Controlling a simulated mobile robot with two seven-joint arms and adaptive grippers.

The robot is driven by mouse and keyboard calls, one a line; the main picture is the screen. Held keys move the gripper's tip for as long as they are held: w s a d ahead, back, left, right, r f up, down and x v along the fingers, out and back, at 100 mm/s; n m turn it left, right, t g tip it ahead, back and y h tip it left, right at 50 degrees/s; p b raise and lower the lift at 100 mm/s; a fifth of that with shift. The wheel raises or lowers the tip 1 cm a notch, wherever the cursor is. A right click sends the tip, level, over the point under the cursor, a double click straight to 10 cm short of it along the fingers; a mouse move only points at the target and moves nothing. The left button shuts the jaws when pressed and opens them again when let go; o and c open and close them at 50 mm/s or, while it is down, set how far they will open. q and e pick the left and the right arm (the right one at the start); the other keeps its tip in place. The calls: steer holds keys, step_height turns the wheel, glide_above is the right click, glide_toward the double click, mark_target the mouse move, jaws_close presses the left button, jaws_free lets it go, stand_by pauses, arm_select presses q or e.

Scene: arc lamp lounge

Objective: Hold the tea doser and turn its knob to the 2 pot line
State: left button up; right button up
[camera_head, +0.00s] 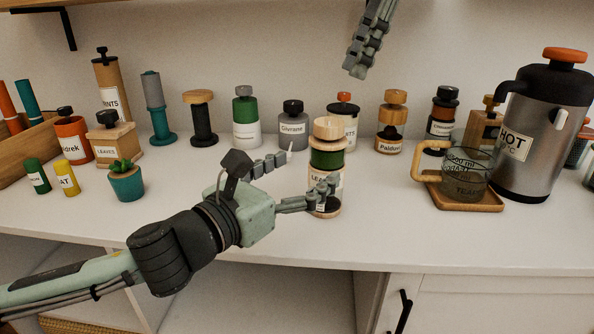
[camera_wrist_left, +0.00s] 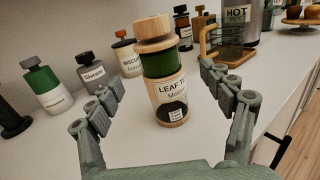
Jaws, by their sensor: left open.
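The tea doser (camera_head: 328,158) stands upright near the front of the white counter. It has a wooden knob (camera_head: 333,128) on top, a green body, a pale label reading "LEAF T…" and a dark window low down. In the left wrist view the doser (camera_wrist_left: 168,90) stands between and slightly beyond my finger lines. Its pot markings are too small to read. My left gripper (camera_head: 311,166) is open, with one finger behind and left of the doser and the other in front of its lower part. My right gripper (camera_head: 357,60) hangs high above the back of the counter, apart from everything.
A row of jars stands behind, including a grey jar (camera_head: 292,124) and a green-and-white one (camera_head: 246,120). To the right are a glass mug on a wooden tray (camera_head: 470,203) and a steel hot-water flask (camera_head: 535,135). The counter's front edge lies close to the doser.

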mark_target(316, 162)
arm_select(q)
steer(key=x, duration=0.7)
steer(key=c, duration=1.6)
